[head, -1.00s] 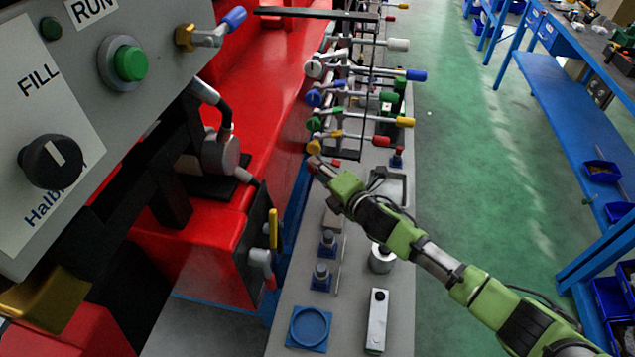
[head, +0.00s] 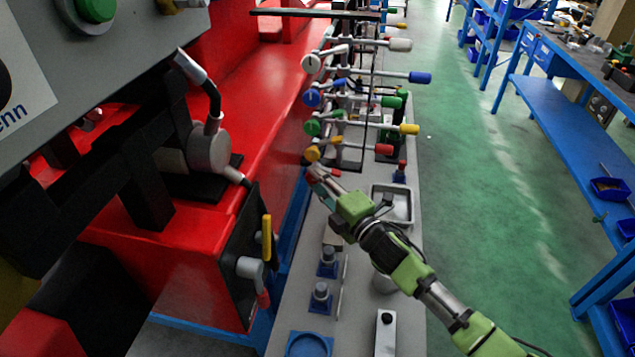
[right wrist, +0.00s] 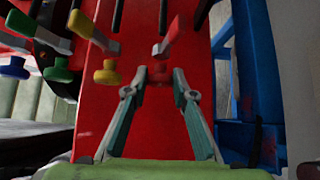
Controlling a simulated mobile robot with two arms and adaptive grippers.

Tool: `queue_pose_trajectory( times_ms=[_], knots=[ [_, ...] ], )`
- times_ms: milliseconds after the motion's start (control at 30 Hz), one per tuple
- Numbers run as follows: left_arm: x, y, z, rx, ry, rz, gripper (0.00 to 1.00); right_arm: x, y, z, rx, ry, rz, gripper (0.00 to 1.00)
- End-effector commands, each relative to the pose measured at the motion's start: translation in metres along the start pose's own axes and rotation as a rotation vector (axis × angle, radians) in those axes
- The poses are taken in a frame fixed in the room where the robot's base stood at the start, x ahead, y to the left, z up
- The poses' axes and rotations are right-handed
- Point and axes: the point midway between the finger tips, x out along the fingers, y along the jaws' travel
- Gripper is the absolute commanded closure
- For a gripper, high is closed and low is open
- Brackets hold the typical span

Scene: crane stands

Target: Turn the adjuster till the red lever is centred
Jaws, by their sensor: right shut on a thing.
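The red lever (head: 384,149) is the nearest in a row of coloured levers on the stand in the head view. In the right wrist view the red lever (right wrist: 175,28) rises beyond my fingertips, leaning a little right. My right gripper (head: 313,173) reaches in from the lower right, just in front of the yellow adjuster (head: 312,153). In the right wrist view my right gripper (right wrist: 160,76) is shut on the red adjuster (right wrist: 159,70), which is hard to make out against the red surface. Whether the lever is centred I cannot tell. My left gripper is not in view.
Yellow (right wrist: 107,74), green (right wrist: 57,72) and blue (right wrist: 14,68) adjusters stand close left of my fingers. The red machine (head: 255,120) is left of the bench (head: 335,260). Green floor (head: 480,200) is clear on the right, before a blue shelf (head: 560,95).

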Motion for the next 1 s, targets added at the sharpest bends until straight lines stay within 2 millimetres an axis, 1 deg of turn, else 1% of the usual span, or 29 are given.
queue_pose_trajectory(
  times_ms=[133, 167, 200, 233, 533, 667, 767, 867, 1000],
  knots=[
    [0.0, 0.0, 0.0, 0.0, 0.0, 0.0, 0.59, 0.0, -0.002, 0.0, 0.001, 0.0, -0.004, 0.97],
    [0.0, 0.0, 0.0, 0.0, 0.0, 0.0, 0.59, 0.0, -0.002, 0.0, 0.001, 0.0, -0.004, 0.73],
    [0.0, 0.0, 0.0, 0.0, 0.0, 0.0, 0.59, 0.0, -0.002, 0.0, 0.0, 0.0, -0.004, 0.63],
    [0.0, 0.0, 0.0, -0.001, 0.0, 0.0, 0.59, 0.0, -0.002, 0.0, 0.0, 0.0, -0.004, 0.59],
    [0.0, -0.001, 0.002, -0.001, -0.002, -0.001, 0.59, 0.0, -0.001, 0.0, -0.001, 0.0, -0.002, 0.59],
    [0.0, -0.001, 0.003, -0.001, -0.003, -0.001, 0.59, -0.006, -0.001, 0.0, -0.001, 0.0, -0.002, 0.59],
    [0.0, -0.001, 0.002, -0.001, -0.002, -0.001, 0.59, -0.019, -0.002, 0.0, -0.002, 0.0, -0.004, 0.59],
    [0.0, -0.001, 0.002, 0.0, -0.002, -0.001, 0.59, -0.039, -0.003, 0.0, -0.002, 0.0, -0.004, 0.59],
    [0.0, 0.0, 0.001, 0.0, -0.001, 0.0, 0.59, -0.07, -0.003, 0.0, -0.001, 0.0, -0.006, 0.59]
  ],
)
